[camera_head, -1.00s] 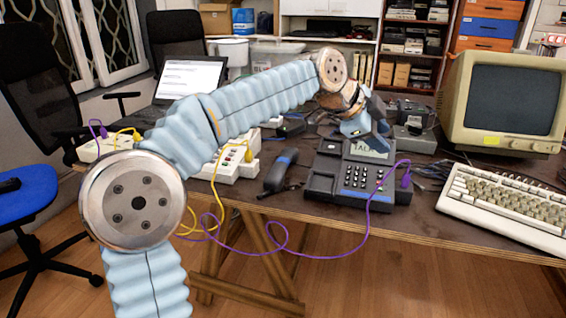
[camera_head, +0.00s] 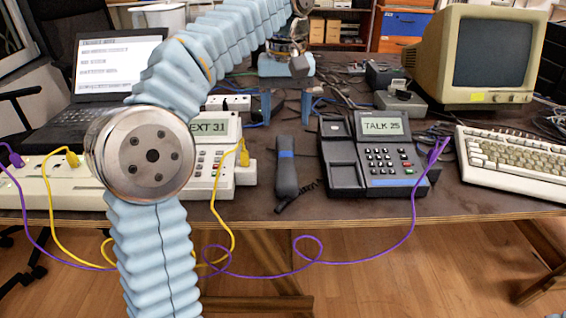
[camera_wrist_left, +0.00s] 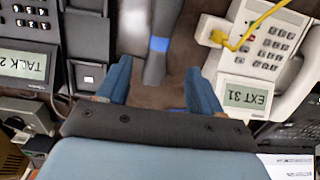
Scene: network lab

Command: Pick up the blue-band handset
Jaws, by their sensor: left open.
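The dark handset with a blue band (camera_head: 286,178) lies on the desk left of the dark TALK 25 phone (camera_head: 385,150), its coiled cord at its lower end. My left gripper (camera_head: 286,108) is open and empty, fingers pointing down, beyond the far end of the handset in the head view. In the left wrist view the handset (camera_wrist_left: 157,62) lies between and ahead of the two blue fingers (camera_wrist_left: 158,75), apart from both. My right gripper is not in view.
A white EXT 31 phone (camera_head: 215,160) with a yellow cable stands left of the handset. A purple cable (camera_head: 408,228) hangs at the desk's front edge. An old monitor (camera_head: 480,55) and a keyboard (camera_head: 515,160) are at right.

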